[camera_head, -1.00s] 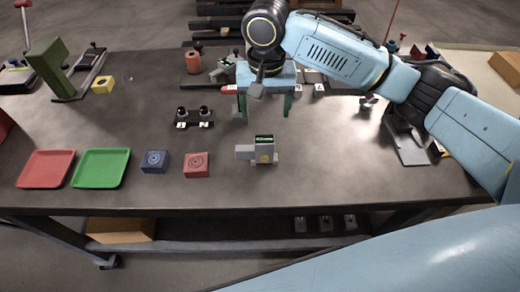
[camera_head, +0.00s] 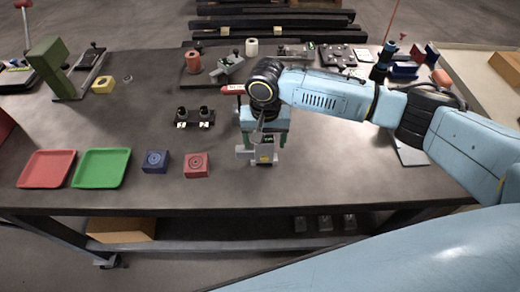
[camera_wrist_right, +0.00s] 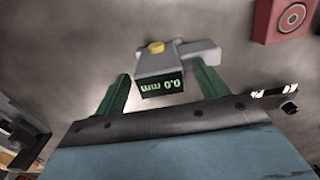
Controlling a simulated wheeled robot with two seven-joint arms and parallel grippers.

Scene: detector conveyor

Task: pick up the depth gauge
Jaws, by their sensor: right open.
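The depth gauge (camera_head: 264,154) is a small grey block with a green-lit display and a yellow button, standing on the dark table near its front middle. In the right wrist view the gauge (camera_wrist_right: 168,66) shows its display reading 0.0 mm and a grey part sticking out to one side. My right gripper (camera_head: 265,143) is over the gauge, pointing down. Its green fingers (camera_wrist_right: 160,92) are open, one on each side of the gauge, with gaps visible in the wrist view. My left gripper is not in view.
A red block (camera_head: 196,165) and a blue block (camera_head: 155,161) sit left of the gauge. Further left are a green tray (camera_head: 101,168) and a red tray (camera_head: 46,168). A small black device with two knobs (camera_head: 193,117) stands behind the blocks. The table right of the gauge is mostly clear.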

